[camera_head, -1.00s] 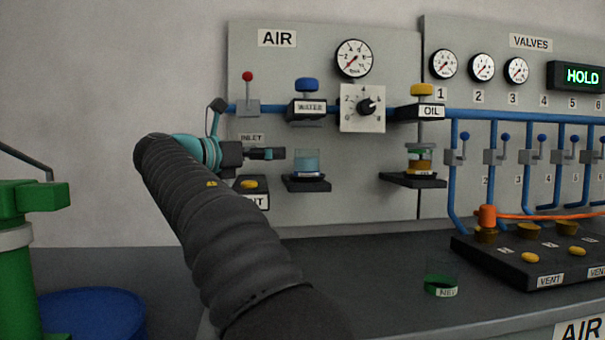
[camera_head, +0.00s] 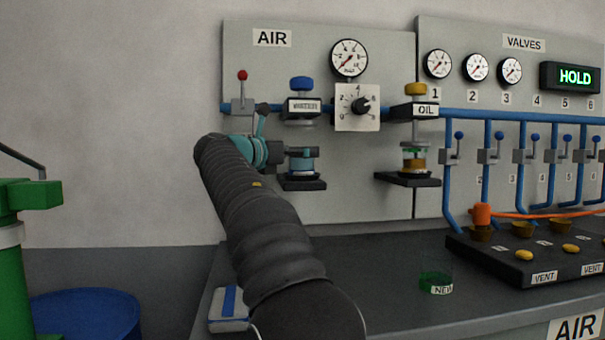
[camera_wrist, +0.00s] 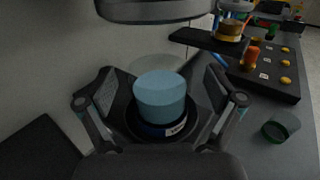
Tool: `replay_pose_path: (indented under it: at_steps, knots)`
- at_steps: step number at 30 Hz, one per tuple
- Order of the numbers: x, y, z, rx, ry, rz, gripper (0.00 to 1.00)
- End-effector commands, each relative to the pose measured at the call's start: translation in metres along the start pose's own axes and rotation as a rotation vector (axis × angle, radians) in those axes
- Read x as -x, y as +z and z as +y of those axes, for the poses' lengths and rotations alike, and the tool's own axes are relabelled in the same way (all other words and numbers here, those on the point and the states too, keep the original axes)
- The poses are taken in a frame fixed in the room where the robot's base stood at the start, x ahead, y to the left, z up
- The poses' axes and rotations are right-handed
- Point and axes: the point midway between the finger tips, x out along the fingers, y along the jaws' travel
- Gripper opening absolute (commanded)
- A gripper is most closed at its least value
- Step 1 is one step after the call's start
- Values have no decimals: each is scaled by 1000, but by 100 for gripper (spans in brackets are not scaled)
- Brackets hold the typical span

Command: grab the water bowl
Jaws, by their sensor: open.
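The water bowl (camera_head: 302,164) is a small clear cup of blue water on a black shelf (camera_head: 303,184) below the filter labelled WATER (camera_head: 302,106). The wrist view shows its blue contents (camera_wrist: 160,98) and a dark base band with a white label. My gripper (camera_head: 292,158) is at the bowl in the head view, partly overlapping it. In the wrist view my gripper (camera_wrist: 160,103) is open, with one finger on each side of the bowl. I cannot tell whether either finger touches it.
An oil cup (camera_head: 413,160) stands on another black shelf (camera_head: 407,179) to the right. A green-based cup (camera_head: 436,284) stands on the dark bench (camera_head: 375,270). A black block with yellow buttons (camera_head: 530,255) is at the right. The filter body hangs close above the bowl.

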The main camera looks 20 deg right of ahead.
Motion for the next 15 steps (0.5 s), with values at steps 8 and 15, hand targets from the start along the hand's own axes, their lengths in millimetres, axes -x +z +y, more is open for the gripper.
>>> replay_pose_path:
  at_steps: [8, 15]
  knots:
    - [-12, 0, 0, 1, 1, 0, 92]
    - [-11, 0, 0, 1, 1, 0, 45]
